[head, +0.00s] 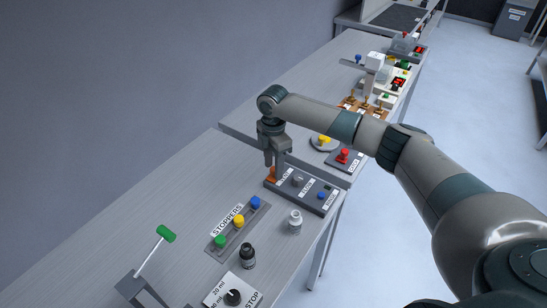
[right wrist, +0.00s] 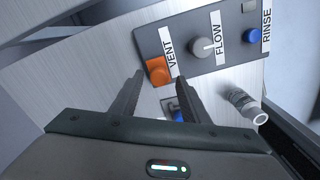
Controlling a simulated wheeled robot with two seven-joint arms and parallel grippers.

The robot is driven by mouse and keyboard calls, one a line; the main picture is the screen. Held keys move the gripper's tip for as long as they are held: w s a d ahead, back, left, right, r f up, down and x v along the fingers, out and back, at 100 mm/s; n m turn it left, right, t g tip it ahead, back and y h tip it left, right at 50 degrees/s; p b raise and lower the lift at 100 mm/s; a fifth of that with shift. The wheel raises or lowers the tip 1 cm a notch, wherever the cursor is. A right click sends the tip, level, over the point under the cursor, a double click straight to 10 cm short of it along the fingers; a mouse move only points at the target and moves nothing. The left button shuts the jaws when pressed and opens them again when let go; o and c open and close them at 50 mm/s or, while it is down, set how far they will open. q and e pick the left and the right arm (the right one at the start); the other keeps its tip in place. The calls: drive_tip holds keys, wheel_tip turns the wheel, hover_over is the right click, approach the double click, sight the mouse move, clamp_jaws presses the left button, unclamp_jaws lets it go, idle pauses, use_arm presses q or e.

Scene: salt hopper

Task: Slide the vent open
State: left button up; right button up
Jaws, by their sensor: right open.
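The vent (right wrist: 158,71) is an orange block-shaped knob at one end of a dark grey panel (right wrist: 200,25), beside a white label reading VENT. In the head view the orange vent (head: 270,176) shows low beside my right gripper's fingers. My right gripper (head: 275,163) points down over that end of the panel. In the right wrist view its two fingertips (right wrist: 160,79) are apart, one on each side of the orange knob; I cannot tell whether they touch it. My left gripper is not in view.
The panel also holds a grey FLOW knob (right wrist: 202,47) and a blue RINSE button (right wrist: 251,36). A small white bottle (head: 295,222) stands near the panel. A stopper rack (head: 219,250), a dark bottle (head: 248,257) and a green-handled lever (head: 165,234) are nearer on the bench.

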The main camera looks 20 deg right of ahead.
sight(273, 169)
drive_tip(key=shift+r, duration=0.15)
wheel_tip(273, 169, up, 17)
drive_tip(key=b, duration=0.4)
drive_tip(key=shift+b, duration=0.4)
